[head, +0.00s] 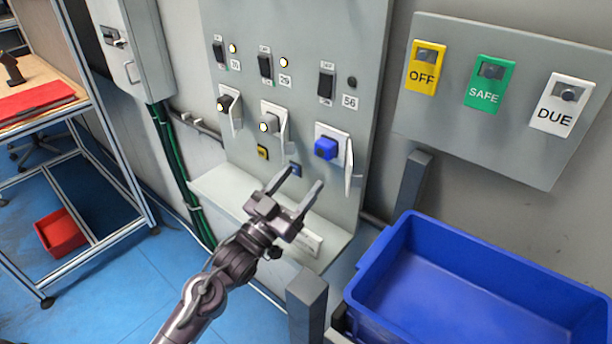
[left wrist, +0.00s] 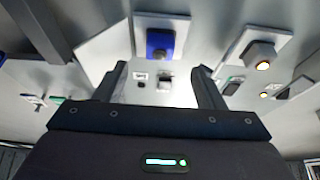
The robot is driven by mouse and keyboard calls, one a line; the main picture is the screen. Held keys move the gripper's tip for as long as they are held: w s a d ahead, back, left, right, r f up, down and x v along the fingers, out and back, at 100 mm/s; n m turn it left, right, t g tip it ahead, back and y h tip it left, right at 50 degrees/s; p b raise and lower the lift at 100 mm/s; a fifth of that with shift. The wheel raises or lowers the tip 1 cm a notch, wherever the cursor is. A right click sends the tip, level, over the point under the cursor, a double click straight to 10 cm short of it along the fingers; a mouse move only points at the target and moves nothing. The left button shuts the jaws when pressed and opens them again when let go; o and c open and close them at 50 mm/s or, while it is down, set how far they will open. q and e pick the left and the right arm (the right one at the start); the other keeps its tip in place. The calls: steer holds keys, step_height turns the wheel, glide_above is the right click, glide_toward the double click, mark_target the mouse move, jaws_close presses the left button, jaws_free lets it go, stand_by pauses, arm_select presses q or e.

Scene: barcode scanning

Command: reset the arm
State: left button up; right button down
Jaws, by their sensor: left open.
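My left gripper (head: 304,178) is open and empty. It is in front of the grey switch panel (head: 305,108), below a blue plug (head: 326,148) on a white socket plate, and apart from both in the head view. In the left wrist view, the two fingers (left wrist: 160,72) are spread apart with nothing between them, and the blue plug (left wrist: 160,43) shows beyond them. My right gripper is not in view.
A grey ledge (head: 225,205) runs along the panel's foot. A blue crate (head: 385,250) is at the lower right. OFF (head: 422,76), SAFE (head: 481,96) and DUE (head: 555,116) tags hang on the right board. A shelf with a red bin (head: 60,232) stands left.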

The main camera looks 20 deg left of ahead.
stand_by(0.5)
arm_select(q)
steer(key=s+f+n+g+y, duration=0.1)
steer(key=s+f+g+y, duration=0.25)
steer(key=f, duration=0.25)
steer(key=s+f+n+g+y, duration=0.1)
steer(key=s+f+g+y, duration=0.15)
steer(key=f+g, duration=0.3)
steer(key=s+f+g+y, duration=0.1)
steer(key=s+f+g, duration=0.25)
steer(key=s, duration=0.45)
steer(key=s+f+g, duration=0.3)
steer(key=s+g, duration=0.2)
steer(key=s, duration=0.4)
step_height(320, 180, down, 27)
steer(key=g, duration=0.1)
steer(key=s+a+f, duration=0.1)
steer(key=s+f, duration=0.9)
steer(key=s+a+f+g, duration=0.1)
steer(key=s+a+f, duration=0.1)
steer(key=s+f, duration=0.8)
steer(key=shift+s+a+f+y, duration=0.25)
steer(key=shift+s+y, duration=0.05)
steer(key=shift+s, duration=0.3)
